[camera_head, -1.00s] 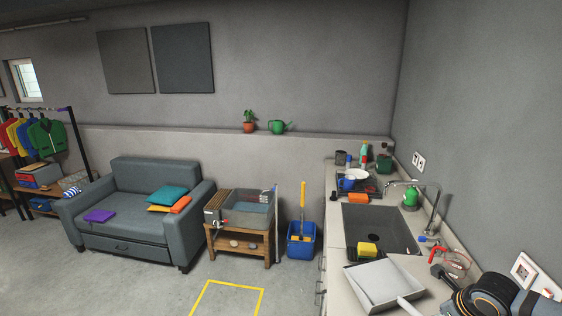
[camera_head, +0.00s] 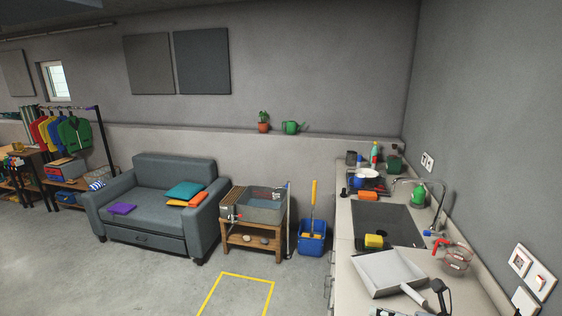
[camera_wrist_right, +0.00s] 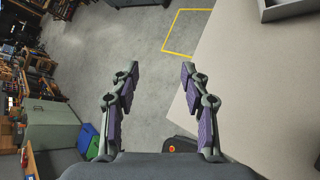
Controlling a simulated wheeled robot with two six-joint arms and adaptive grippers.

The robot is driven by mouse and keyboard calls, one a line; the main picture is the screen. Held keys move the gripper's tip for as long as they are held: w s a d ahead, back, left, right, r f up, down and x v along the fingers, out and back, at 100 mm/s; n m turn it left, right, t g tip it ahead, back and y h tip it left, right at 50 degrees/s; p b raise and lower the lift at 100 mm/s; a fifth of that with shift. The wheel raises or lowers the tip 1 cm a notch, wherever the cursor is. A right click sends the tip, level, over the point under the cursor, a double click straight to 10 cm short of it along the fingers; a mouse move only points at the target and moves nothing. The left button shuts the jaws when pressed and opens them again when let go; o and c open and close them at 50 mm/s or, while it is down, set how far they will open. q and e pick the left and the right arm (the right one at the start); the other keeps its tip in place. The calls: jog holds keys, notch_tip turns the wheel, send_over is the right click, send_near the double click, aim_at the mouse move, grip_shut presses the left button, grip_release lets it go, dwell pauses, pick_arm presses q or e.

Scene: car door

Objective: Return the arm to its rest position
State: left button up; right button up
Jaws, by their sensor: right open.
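My right gripper (camera_wrist_right: 160,72) is open and empty in the right wrist view, its two fingers apart with purple pads. The floor and the edge of the pale counter (camera_wrist_right: 265,95) show beyond it. Nothing shows between the fingers. My left gripper is not in view.
The counter holds a sink (camera_head: 388,222), a yellow sponge (camera_head: 374,241), a clear jug with a red handle (camera_head: 457,258) and a faucet (camera_head: 437,205). A sofa (camera_head: 150,210) and a blue bucket (camera_head: 312,240) stand to the left. The yellow-marked floor square (camera_head: 238,296) is clear.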

notch_tip(320, 180, up, 9)
jog(key=w+d+m+t+h, duration=0.2)
jog(key=m+t+h, duration=0.6)
jog(key=m, duration=0.9)
jog(key=s+d+f+m+g+h, duration=0.5)
jog(key=s+f+m+g, duration=0.3)
jog(key=f+m, duration=0.5)
jog(key=s+a+f+m+g+y, duration=0.4)
jog(key=s+a+f+g+y, duration=0.15)
jog(key=s+a, duration=0.5)
jog(key=s+d+f+g+b, duration=0.1)
jog(key=s+d+f+b, duration=0.15)
jog(key=f, duration=1.35)
jog(key=s+d+f+g+b, duration=0.1)
jog(key=s+f+b, duration=0.15)
jog(key=f, duration=1.45)
pick_arm(q)
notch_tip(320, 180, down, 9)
jog(key=b, duration=0.4)
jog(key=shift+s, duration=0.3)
pick_arm(e)
jog(key=s+d+f+m, duration=0.1)
jog(key=s+f, duration=1.7)
jog(key=f, duration=0.1)
jog(key=shift+d+f, duration=0.15)
jog(key=shift+f, duration=0.2)
